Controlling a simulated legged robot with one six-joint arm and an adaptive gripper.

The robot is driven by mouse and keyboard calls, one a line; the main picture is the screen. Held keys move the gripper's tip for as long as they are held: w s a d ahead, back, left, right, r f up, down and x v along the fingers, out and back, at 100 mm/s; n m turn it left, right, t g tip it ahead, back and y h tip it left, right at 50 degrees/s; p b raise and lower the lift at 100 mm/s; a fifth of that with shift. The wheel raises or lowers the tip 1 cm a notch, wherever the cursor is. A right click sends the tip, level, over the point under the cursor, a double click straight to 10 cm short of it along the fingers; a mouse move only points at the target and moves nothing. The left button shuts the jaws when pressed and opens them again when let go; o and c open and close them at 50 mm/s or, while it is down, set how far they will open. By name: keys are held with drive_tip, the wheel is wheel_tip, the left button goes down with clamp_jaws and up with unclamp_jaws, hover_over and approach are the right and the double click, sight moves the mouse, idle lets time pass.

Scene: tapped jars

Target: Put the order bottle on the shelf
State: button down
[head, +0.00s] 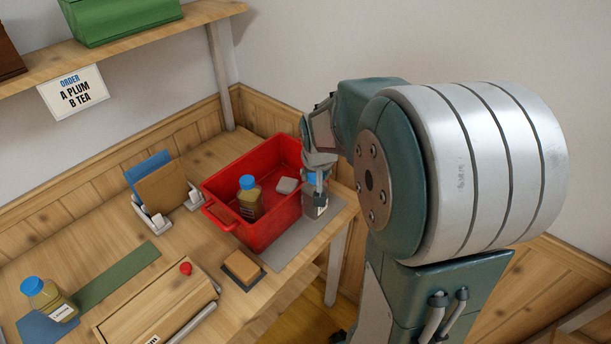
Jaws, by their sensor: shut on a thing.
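My gripper (317,186) is shut on a grey-looking bottle (314,209) with a blue cap, at the right end of the red bin. The fingers hide part of it, and its label cannot be read. I cannot tell whether its base touches the grey mat. A second blue-capped bottle (249,203) with yellowish contents stands in the red bin (262,240). A third (52,303), also yellowish with a pale label, is on a blue mat at the front left. The wooden shelf (150,42) is on the wall at upper left. Its order sign (74,93) reads "A PLUM, B TEA".
A green box (120,18) and a brown item (8,58) occupy the shelf, with bare board to the green box's right. A folder holder (163,203), sponge (241,266), wooden box (155,304) and green mat (118,277) are on the bench. A grey block (287,185) lies in the bin.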

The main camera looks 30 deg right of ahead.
drive_tip(key=shift+w+d+f, duration=0.15)
drive_tip(key=shift+w+f, duration=0.45)
drive_tip(key=shift+f, duration=0.15)
drive_tip(key=shift+w+f, duration=0.2)
drive_tip(key=shift+f, duration=1.55)
drive_tip(key=shift+c, duration=0.9)
unclamp_jaws()
drive_tip(key=shift+f, duration=0.15)
